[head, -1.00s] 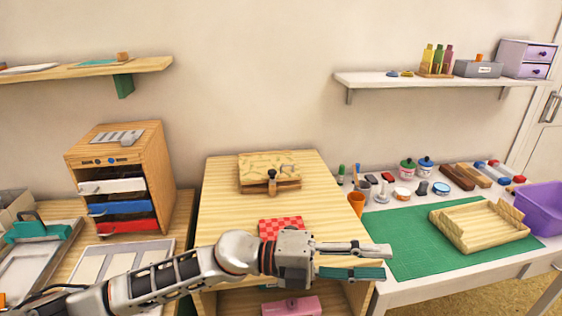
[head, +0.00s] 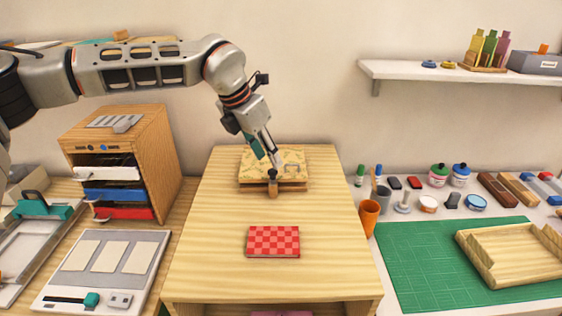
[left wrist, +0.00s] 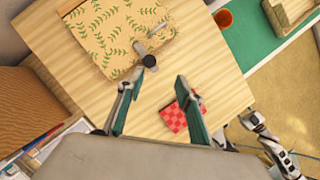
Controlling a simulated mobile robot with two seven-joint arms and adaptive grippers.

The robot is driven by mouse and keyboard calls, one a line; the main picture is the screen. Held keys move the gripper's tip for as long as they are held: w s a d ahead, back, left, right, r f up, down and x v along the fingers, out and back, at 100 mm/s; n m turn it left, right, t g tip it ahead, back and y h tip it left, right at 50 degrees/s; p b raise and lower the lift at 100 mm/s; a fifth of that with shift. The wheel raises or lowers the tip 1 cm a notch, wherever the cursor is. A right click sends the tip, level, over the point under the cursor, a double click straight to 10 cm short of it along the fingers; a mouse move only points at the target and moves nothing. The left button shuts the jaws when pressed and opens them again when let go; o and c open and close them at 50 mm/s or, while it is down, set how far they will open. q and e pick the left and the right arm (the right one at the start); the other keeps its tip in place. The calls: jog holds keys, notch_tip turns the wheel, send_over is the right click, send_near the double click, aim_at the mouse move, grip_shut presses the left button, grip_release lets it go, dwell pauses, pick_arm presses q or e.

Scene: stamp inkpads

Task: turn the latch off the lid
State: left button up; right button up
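The wooden box's leaf-patterned lid (head: 256,163) lies at the back of the light wooden cabinet top. It also shows in the left wrist view (left wrist: 100,33). The latch (head: 273,188), a small wooden piece with a dark round knob, is at the middle of the box's front edge. In the left wrist view the latch knob (left wrist: 149,61) is close to the left-hand fingertip. My left gripper (head: 267,155) points down over the lid, just behind the latch. Its fingers (left wrist: 165,72) are apart with nothing held. Contact with the latch cannot be told.
A red checkered block (head: 273,241) lies in front of the box. An orange cup (head: 369,216) stands by the cabinet's right edge. A drawer unit (head: 150,150) stands left. Part of my other arm (left wrist: 265,140) shows at the wrist view's lower right.

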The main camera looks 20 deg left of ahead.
aim_at(272, 171)
pick_arm(q)
jog(key=w+f, duration=0.1)
jog(key=f, duration=0.1)
jog(key=w+f, duration=0.1)
jog(key=f, duration=0.1)
jog(key=w+f, duration=0.1)
jog(key=f, duration=0.1)
jog(key=shift+w+a, duration=0.1)
jog(key=shift+w, duration=0.15)
jog(key=shift+c, duration=0.4)
grip_shut()
